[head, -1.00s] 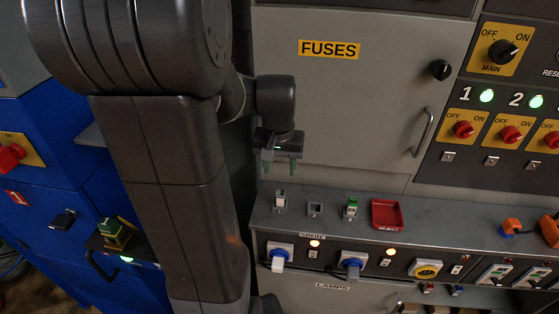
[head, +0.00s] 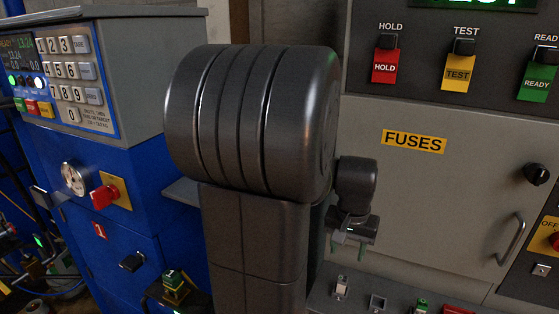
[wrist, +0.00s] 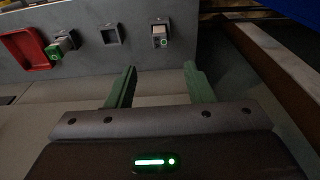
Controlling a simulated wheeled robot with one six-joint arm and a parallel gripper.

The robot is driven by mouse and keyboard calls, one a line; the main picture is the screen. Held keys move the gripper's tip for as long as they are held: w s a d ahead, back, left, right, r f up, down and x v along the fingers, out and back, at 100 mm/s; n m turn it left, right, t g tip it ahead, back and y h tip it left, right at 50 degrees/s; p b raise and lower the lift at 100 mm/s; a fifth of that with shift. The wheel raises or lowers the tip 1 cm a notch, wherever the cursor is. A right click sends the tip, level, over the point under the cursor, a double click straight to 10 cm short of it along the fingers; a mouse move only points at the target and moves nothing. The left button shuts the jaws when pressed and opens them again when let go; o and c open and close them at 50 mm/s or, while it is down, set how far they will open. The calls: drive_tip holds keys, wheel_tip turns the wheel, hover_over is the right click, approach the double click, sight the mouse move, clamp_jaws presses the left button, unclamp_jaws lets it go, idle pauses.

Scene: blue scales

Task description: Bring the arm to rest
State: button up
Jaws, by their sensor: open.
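My gripper (head: 347,247) hangs at the end of my dark arm, in front of the grey fuse cabinet (head: 430,215) and above its ledge, pointing down. In the wrist view its two green fingers (wrist: 160,85) stand apart with nothing between them. A white fuse block (wrist: 160,36) on the ledge lies beyond the fingertips and apart from them; it also shows in the head view (head: 342,286). My upper arm hides part of the cabinet's left side in the head view.
On the ledge are an empty square socket (wrist: 110,35), a green-ended fuse (wrist: 61,44) and a red tray (wrist: 27,48). The blue scales cabinet (head: 150,190) with keypad stands left of my arm. Coloured HOLD, TEST and READY switches (head: 458,70) are above the cabinet door.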

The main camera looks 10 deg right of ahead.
sight(343, 279)
drive_tip(key=f, duration=0.4)
drive_tip(key=w+f, duration=0.1)
drive_tip(key=f, duration=0.4)
drive_tip(key=d+f, duration=0.1)
drive_tip(key=f, duration=0.3)
drive_tip(key=shift+w+f+b, duration=0.15)
drive_tip(key=shift+f+b, duration=0.05)
drive_tip(key=shift+b, duration=0.2)
